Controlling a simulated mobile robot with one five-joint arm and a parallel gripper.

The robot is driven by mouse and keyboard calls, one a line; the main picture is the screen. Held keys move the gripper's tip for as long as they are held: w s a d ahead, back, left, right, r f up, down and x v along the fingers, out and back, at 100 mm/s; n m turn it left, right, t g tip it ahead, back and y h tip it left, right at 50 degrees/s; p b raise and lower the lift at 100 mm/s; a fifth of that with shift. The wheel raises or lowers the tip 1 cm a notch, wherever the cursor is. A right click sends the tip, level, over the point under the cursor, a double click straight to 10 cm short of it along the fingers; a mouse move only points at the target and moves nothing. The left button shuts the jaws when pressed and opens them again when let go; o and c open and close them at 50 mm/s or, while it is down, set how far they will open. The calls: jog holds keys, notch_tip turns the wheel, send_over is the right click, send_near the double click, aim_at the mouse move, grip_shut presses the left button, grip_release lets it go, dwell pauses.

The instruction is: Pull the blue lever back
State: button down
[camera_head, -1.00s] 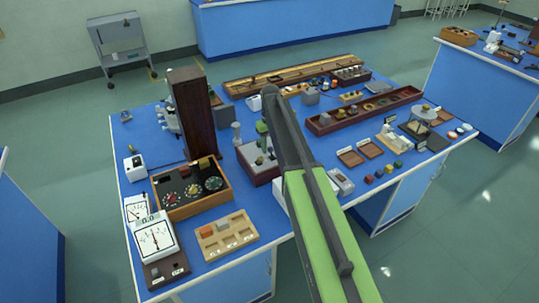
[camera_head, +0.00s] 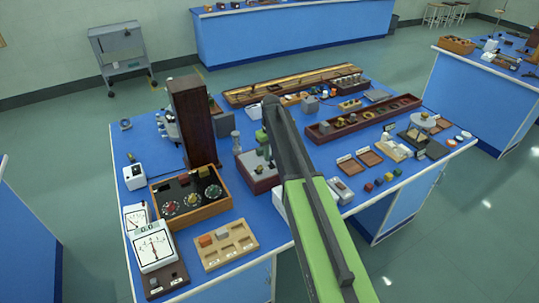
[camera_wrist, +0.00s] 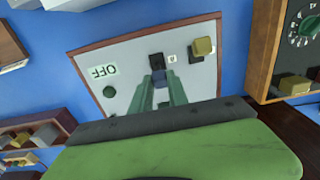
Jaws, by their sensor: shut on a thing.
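The lever box (camera_wrist: 195,45) has a pale top with a brown wooden rim. It fills the middle of the wrist view, with an OFF label at its left. My gripper (camera_wrist: 161,86) reaches over the box and is shut on the blue lever (camera_wrist: 158,75), of which only a small blue-grey part shows between the fingertips. A dark slot lies just beyond the lever. In the head view the lever box (camera_head: 262,183) stands mid-table, partly covered by my arm, and the lever cannot be made out there.
A yellow knob (camera_wrist: 204,46) and a dark green button (camera_wrist: 110,92) sit on the same box. A wooden dial box (camera_head: 190,197) stands left of it, with a tall dark column (camera_head: 192,120) behind. A long dark red tray (camera_head: 365,119) lies to the right.

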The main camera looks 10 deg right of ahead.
aim_at(271, 165)
jog(key=shift+s+d+t, duration=0.15)
jog(key=shift+s+t, duration=0.6)
jog(key=shift+t, duration=0.05)
jog(key=shift+s+d+f+t+y+b, duration=0.2)
jog(key=shift+s+t+y+b, duration=0.45)
jog(key=shift+t+b, duration=0.45)
jog(key=t+b, duration=0.1)
jog(key=s+t+b, duration=0.1)
jog(key=t+y+b, duration=0.1)
jog(key=shift+s+d+f+b, duration=0.25)
jog(key=shift+f+b, duration=0.05)
jog(key=shift+b, duration=0.05)
jog(key=t+b, duration=0.2)
jog(key=b, duration=0.1)
jog(key=shift+s+d+y, duration=0.15)
jog(key=shift+s+y, duration=0.1)
jog(key=shift+s, duration=0.05)
jog(key=c, duration=1.3)
grip_release()
jog(key=shift+r, duration=0.1)
